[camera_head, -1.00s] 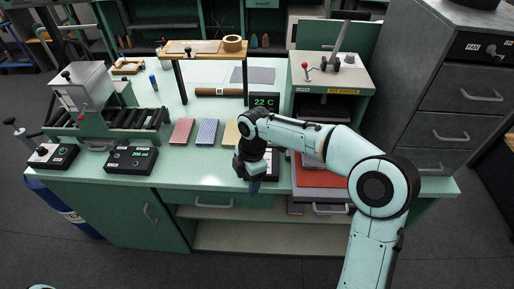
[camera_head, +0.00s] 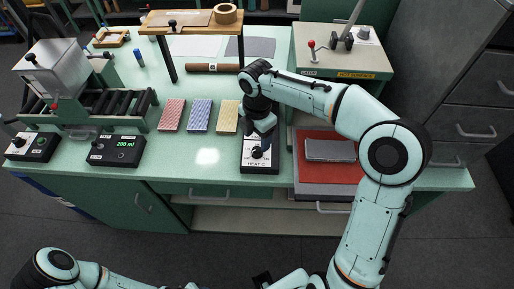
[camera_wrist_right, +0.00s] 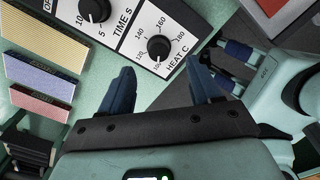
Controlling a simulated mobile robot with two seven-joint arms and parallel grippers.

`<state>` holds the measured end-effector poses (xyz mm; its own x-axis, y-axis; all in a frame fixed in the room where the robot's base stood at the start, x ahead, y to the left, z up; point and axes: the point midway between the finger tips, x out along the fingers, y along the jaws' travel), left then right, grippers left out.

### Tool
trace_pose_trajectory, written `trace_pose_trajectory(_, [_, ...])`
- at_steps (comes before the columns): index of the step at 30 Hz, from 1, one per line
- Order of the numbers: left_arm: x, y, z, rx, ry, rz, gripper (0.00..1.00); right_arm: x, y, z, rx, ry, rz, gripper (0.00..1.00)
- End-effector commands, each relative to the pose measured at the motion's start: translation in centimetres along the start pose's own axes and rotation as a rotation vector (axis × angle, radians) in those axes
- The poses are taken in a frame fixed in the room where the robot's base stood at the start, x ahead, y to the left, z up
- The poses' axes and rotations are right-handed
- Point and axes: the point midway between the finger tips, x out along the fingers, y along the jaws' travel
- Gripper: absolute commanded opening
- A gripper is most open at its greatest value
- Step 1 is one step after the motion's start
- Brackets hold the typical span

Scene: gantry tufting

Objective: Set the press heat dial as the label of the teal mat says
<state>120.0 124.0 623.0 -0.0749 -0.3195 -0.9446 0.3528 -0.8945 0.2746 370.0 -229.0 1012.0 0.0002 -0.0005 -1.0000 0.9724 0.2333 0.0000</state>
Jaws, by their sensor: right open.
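The heat dial (camera_wrist_right: 159,47) is a black knob on a white plate in the right wrist view, with numbers from 100 to 180 around it; its pointer is too small to read surely. It also shows in the head view (camera_head: 258,152). My right gripper (camera_head: 264,132) is open and empty above it; in the wrist view its fingertips (camera_wrist_right: 160,76) stand apart just short of the dial, around nothing. I make out no teal mat or readable mat label. A dark part (camera_head: 262,279) at the bottom edge seems to be my left gripper; its jaws are unclear.
The time dial (camera_wrist_right: 95,8) is beside the heat dial. Red (camera_head: 172,115), blue (camera_head: 199,115) and yellow (camera_head: 228,117) mats lie left of the control box. The press (camera_head: 340,65), with a red pad (camera_head: 330,175) below, stands right. The table's front edge is close.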

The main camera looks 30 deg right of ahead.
Motion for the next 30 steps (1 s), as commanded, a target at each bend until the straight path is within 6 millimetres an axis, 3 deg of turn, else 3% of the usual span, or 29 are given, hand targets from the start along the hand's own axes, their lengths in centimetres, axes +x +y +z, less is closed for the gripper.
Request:
trace_pose_trajectory(3, [0.6, -0.2, 0.2, -0.001, -0.003, -0.001, 0.43, 2.6, -0.1, -0.1, -0.001, 0.002, -0.004, 0.63])
trace_pose_trajectory(9, [0.9, -0.4, 0.3, -0.001, -0.005, -0.002, 0.43, 5.2, 0.0, -0.1, 0.000, 0.001, -0.002, 0.63])
trace_pose_trajectory(22, [1.0, -0.5, 0.4, -0.002, -0.005, -0.002, 0.43, 6.0, 0.0, 0.0, 0.000, 0.000, 0.001, 0.63])
trace_pose_trajectory(27, [1.0, -0.5, 0.4, -0.001, -0.005, -0.002, 0.43, 6.0, 0.0, 0.0, 0.000, 0.000, 0.001, 0.08])
trace_pose_trajectory(30, [1.0, -0.5, 0.4, -0.002, -0.005, -0.002, 0.43, 6.0, 0.0, 0.0, 0.001, 0.000, 0.001, 0.07])
